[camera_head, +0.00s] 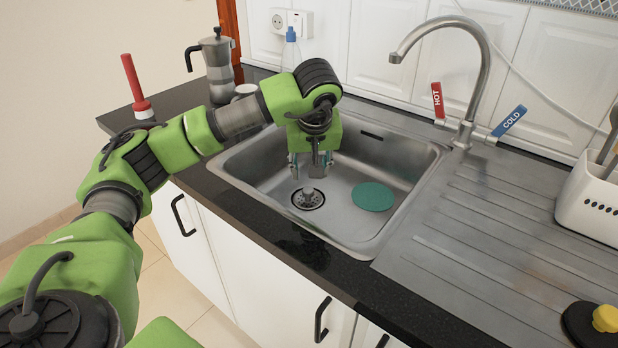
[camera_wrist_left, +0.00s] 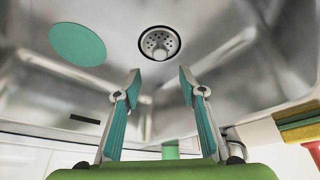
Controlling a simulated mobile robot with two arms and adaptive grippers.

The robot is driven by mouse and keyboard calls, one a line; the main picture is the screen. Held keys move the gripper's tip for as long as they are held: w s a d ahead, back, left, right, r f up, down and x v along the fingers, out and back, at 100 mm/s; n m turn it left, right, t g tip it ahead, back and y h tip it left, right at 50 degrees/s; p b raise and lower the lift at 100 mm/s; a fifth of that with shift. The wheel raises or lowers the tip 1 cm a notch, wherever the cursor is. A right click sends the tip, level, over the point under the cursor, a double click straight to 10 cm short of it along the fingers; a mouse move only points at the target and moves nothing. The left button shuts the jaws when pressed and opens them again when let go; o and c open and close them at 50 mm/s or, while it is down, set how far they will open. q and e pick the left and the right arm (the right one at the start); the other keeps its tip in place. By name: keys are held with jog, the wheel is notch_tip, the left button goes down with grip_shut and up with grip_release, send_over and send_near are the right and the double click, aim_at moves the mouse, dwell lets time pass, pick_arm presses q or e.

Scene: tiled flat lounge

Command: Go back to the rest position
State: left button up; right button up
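My left gripper (camera_head: 311,167) hangs over the sink basin (camera_head: 335,222), pointing down above the drain. In the left wrist view its two teal fingers (camera_wrist_left: 158,84) are spread apart with nothing between them. The drain strainer (camera_head: 308,198) sits in the basin floor and also shows in the left wrist view (camera_wrist_left: 159,43). A flat green disc (camera_head: 373,196) lies on the basin floor to the right of the drain, and it shows in the left wrist view (camera_wrist_left: 78,44). My right gripper is in neither view.
The tap (camera_head: 472,75) arches behind the sink, with HOT (camera_head: 438,102) and COLD (camera_head: 508,121) handles. A moka pot (camera_head: 217,65), a blue-capped bottle (camera_head: 291,52) and a red plunger-like tool (camera_head: 135,86) stand at the left.

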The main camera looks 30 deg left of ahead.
pick_arm(q)
jog(key=shift+v, duration=1.15)
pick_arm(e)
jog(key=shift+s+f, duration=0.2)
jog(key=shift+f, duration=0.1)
